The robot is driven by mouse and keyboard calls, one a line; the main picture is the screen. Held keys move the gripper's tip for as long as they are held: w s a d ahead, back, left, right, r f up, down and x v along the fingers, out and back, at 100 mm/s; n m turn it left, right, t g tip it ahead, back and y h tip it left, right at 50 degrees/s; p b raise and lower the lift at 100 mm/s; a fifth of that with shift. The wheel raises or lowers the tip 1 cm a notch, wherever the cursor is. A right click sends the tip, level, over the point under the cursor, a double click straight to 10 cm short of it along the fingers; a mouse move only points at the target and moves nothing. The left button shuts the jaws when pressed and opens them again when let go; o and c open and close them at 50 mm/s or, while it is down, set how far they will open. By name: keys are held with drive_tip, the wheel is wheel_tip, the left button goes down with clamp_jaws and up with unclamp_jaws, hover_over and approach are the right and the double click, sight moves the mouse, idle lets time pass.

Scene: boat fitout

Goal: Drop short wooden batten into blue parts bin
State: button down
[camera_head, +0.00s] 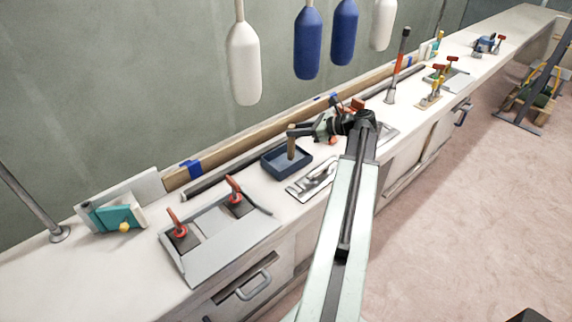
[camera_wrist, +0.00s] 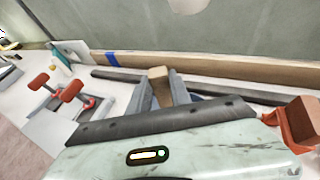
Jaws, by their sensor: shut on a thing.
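The short wooden batten (camera_head: 291,150) is a brown block. It hangs upright from my gripper (camera_head: 298,132) over the blue parts bin (camera_head: 271,169), its lower end at or just above the bin's opening. I cannot tell whether it touches the bin floor. In the wrist view the batten (camera_wrist: 158,72) shows its end between the two grey fingers of my gripper (camera_wrist: 160,88), which are shut on it. A sliver of the blue bin (camera_wrist: 197,97) shows beside the right finger; the rest is hidden by my gripper.
A grey plate with red-handled clamps (camera_head: 215,240) lies left of the bin. A metal tray (camera_head: 312,180) lies just right of it. A dark bar (camera_head: 225,176) and a long wooden plank (camera_head: 230,152) run behind. Blue and white fenders (camera_head: 307,45) hang above.

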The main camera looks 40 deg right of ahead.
drive_tip(key=shift+r, duration=0.1)
drive_tip(key=c, duration=1.1)
unclamp_jaws()
drive_tip(key=p+v, duration=0.3)
drive_tip(key=v, duration=0.4)
drive_tip(key=shift+s, duration=0.35)
drive_tip(key=shift+s+d, duration=0.1)
